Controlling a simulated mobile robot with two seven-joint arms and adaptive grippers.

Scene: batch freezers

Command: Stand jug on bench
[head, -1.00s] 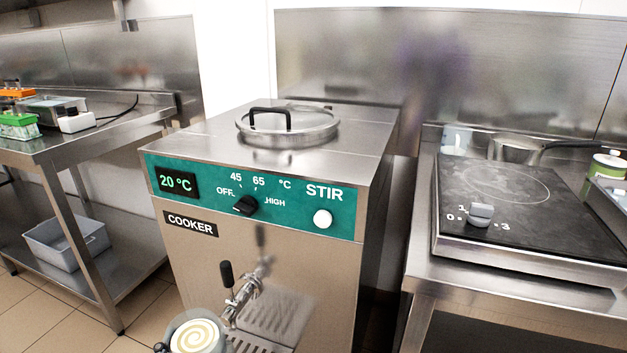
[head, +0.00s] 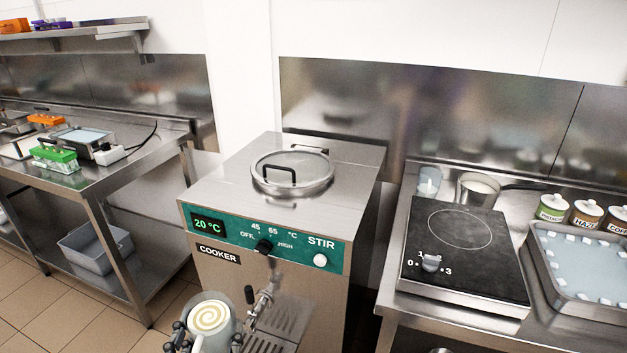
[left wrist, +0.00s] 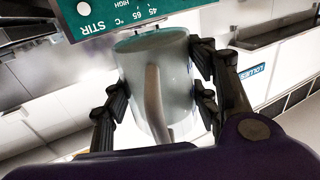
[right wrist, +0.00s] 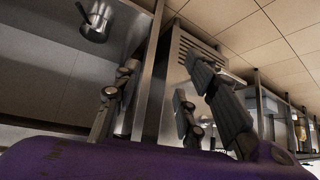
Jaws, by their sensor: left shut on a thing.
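A pale jug (head: 212,328) with a cream swirl on top is at the bottom left of the head view, in front of the cooker. My left gripper (head: 208,340) is shut on it, with a finger on each side. In the left wrist view the jug (left wrist: 155,85) fills the gap between the fingers, its handle towards the camera. The right bench (head: 395,318) carries a hotplate; another bench (head: 95,195) stands at left. My right gripper (right wrist: 160,95) is open and apparently empty in the right wrist view, near metal bench legs.
The cooker (head: 285,215) has a lidded top, a front tap (head: 262,300) and a drip grille. The right bench holds the hotplate (head: 462,245), a saucepan (head: 480,190), a tray (head: 585,265) and several tubs. The left bench carries a green rack (head: 55,157).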

